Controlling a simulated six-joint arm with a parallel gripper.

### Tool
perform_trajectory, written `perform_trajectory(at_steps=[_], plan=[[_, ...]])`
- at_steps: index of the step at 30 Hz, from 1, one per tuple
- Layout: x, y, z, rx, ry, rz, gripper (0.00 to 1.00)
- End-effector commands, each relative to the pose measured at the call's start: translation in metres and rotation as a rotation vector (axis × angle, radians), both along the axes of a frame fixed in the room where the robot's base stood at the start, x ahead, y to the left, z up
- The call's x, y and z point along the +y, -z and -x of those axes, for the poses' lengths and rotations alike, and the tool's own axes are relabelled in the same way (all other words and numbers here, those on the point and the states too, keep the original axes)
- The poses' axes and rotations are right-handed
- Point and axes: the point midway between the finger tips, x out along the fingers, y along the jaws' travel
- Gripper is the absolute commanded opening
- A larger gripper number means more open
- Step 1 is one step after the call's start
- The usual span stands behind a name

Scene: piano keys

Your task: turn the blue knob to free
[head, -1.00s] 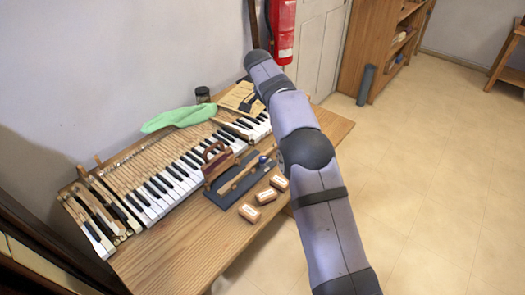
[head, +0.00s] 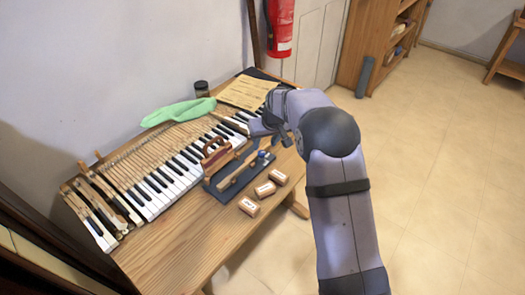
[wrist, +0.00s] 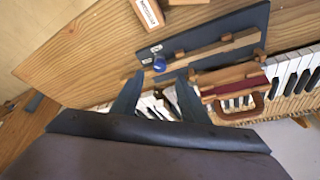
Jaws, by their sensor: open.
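The blue knob (head: 262,154) sits at the right end of a dark board (head: 231,185) on the table, beside a wooden bar (head: 237,171). In the wrist view the blue knob (wrist: 159,63) shows just beyond my fingertips, next to small white labels whose text is too small to read. My gripper (wrist: 154,78) is open and empty, with its two fingers apart and pointing toward the knob.
A piano keyboard (head: 166,184) lies along the table. A wooden piece with a handle (head: 214,158) stands by the board. Several small labelled boxes (head: 265,189) lie in front. A green cloth (head: 180,112), a jar (head: 202,88) and a paper sheet (head: 247,92) lie at the back.

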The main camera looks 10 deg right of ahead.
Motion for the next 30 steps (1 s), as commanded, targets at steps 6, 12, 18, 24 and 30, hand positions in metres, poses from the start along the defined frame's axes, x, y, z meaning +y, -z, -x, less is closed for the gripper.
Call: perform_trajectory(at_steps=[6, 12, 18, 24, 30], plan=[[0.0, 0.0, 0.0, -0.003, -0.048, 0.02, 0.4], [0.001, 0.007, -0.003, -0.003, -0.046, 0.019, 0.4], [0.003, 0.027, -0.011, -0.001, -0.045, 0.019, 0.4], [0.005, 0.049, -0.019, 0.0, -0.044, 0.019, 0.4], [0.006, 0.063, -0.025, -0.002, -0.045, 0.019, 0.4]])
